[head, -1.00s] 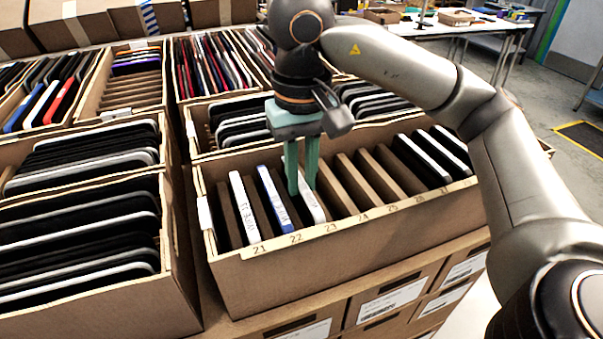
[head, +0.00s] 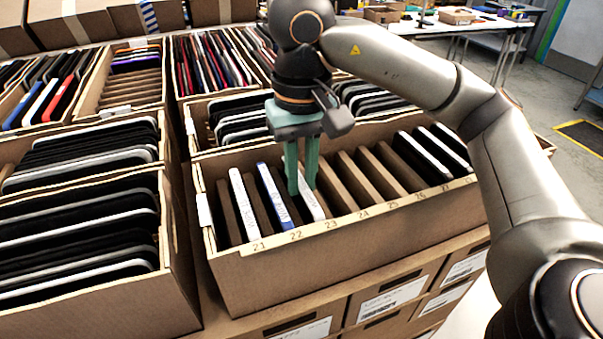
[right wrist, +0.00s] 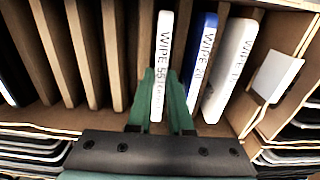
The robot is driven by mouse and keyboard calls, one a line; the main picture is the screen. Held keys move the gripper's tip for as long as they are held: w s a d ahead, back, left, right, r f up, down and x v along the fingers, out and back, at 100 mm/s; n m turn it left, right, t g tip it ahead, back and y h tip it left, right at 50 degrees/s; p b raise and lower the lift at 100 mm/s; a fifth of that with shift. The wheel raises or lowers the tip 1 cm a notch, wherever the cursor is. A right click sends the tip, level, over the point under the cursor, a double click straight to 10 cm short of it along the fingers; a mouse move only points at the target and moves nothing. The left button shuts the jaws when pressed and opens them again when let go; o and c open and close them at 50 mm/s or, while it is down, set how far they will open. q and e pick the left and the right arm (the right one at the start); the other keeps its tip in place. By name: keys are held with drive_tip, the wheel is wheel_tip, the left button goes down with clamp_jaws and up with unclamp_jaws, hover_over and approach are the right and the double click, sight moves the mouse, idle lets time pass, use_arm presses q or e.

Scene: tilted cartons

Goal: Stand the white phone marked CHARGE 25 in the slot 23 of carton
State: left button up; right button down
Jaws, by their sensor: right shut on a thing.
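My right gripper (head: 301,190) reaches straight down into the long front carton (head: 350,232). Its green fingers are shut on a white phone (head: 316,206), which stands among the dividers at the label 23 (head: 331,227). In the right wrist view the gripper (right wrist: 163,82) has one finger on each side of this white phone (right wrist: 163,45). Lettering runs along its edge; it looks like WIPE and a number, but I cannot read it surely. How deep the phone sits is hidden. My left gripper is not in view.
A blue-edged phone (head: 272,190) stands at label 22 and a white phone (head: 243,205) at label 21. Brown dividers (head: 362,178) leave several empty slots to the right, then more phones (head: 425,158). Neighbouring cartons full of phones stand left (head: 85,235) and behind.

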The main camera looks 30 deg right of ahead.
drive_tip(key=c, duration=0.8)
unclamp_jaws()
drive_tip(key=shift+o, duration=0.2)
wheel_tip(320, 180, up, 22)
drive_tip(key=p, duration=0.8)
drive_tip(key=shift+f, duration=0.25)
